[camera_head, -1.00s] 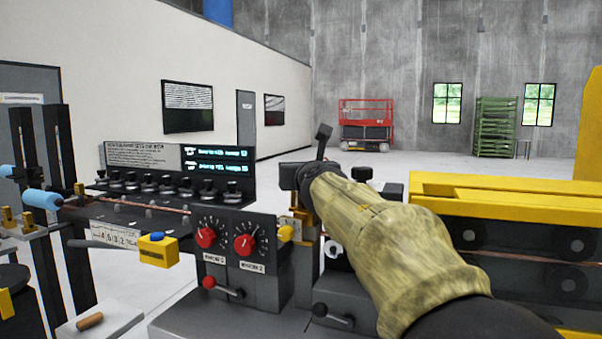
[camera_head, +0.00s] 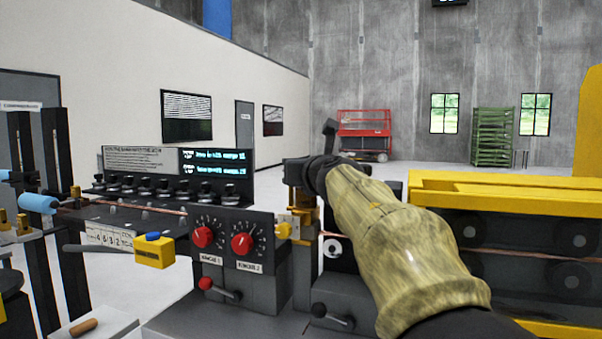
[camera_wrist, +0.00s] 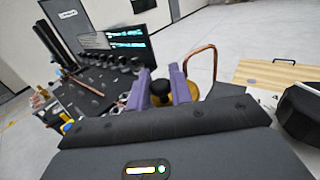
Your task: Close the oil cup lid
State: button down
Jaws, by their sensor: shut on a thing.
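In the wrist view, the two purple fingers of my gripper (camera_wrist: 160,90) stand on either side of a round black knob (camera_wrist: 160,88) and are shut on it. A brass-coloured round part (camera_wrist: 191,93), which looks like the oil cup, shows behind and beside the right finger. The fingers hide much of it, so I cannot tell how far the lid is open. In the head view, my arm hides the fingertips; a brass-coloured fitting (camera_head: 303,204) stands just below the dark end of my gripper.
A control panel with two red dials (camera_head: 222,238) stands left of the arm. A row of black knobs (camera_head: 170,189) lies beyond it. A yellow-railed machine (camera_head: 500,195) is close on the right. A bent copper tube (camera_wrist: 214,62) rises near the fingers.

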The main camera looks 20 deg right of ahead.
jog(key=shift+r+y, duration=0.15)
jog(key=shift+y, duration=0.15)
dwell(0.5)
jog(key=c, duration=1.3)
grip_release()
jog(key=shift+c, duration=0.2)
jog(key=shift+s+d+f, duration=0.1)
jog(key=shift+d+f, duration=0.05)
jog(key=shift+f, duration=0.05)
